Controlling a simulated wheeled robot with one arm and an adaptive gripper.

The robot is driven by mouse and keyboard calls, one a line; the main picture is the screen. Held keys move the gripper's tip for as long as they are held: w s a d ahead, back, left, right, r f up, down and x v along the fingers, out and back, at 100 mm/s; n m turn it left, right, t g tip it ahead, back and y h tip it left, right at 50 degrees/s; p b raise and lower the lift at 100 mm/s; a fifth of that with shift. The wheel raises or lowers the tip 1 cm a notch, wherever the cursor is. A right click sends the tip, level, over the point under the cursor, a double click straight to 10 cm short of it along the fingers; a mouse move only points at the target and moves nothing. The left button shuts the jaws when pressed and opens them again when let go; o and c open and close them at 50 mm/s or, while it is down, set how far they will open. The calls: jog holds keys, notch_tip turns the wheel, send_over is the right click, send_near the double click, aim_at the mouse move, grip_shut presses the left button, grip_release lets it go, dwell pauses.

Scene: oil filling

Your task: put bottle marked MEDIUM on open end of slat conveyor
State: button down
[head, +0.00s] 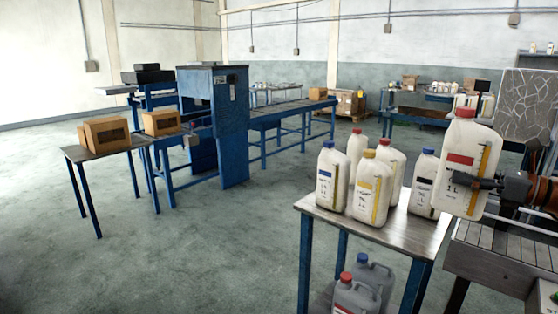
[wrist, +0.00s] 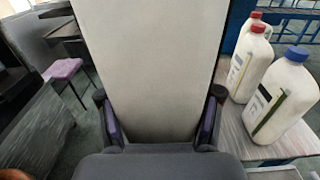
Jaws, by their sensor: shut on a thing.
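My gripper (head: 486,183) is shut on a white jug-like bottle (head: 464,152) with a red cap and a red label, held upright. The word on its label is too small to read; a yellow strip and "1 L" show. In the wrist view its pale body (wrist: 155,60) fills the space between the two fingers of my gripper (wrist: 160,118). In the head view the bottle hangs at the right side of the bottle table, at the left edge of the slat conveyor (head: 500,252). I cannot tell how high its base is above the slats.
Several similar bottles, such as a blue-capped one (head: 332,178) and a yellow-capped one (head: 371,190), stand on the steel-topped table (head: 412,236). Grey cans (head: 357,295) sit below it. A blue-capped bottle (wrist: 282,95) stands close on the right in the wrist view. The near slats look clear.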

jog(key=shift+s+a, duration=0.2)
jog(key=shift+s, duration=0.05)
jog(key=shift+w+a+f, duration=0.15)
jog(key=shift+w+f, duration=0.25)
jog(key=shift+f, duration=0.1)
jog(key=shift+s+a+f, duration=0.1)
jog(key=shift+s+f, duration=0.1)
jog(key=shift+f, duration=0.3)
jog(key=w+a+f, duration=0.1)
jog(key=a+f, duration=0.4)
jog(key=f, duration=0.5)
jog(key=w+a+f, duration=0.2)
jog(key=a+f, duration=0.3)
jog(key=f, duration=0.5)
jog(key=w+a+f+n+g+y, duration=0.1)
jog(key=a+f, duration=0.4)
jog(key=f, duration=0.6)
jog(key=shift+w+a, duration=0.15)
jog(key=shift+a, duration=0.2)
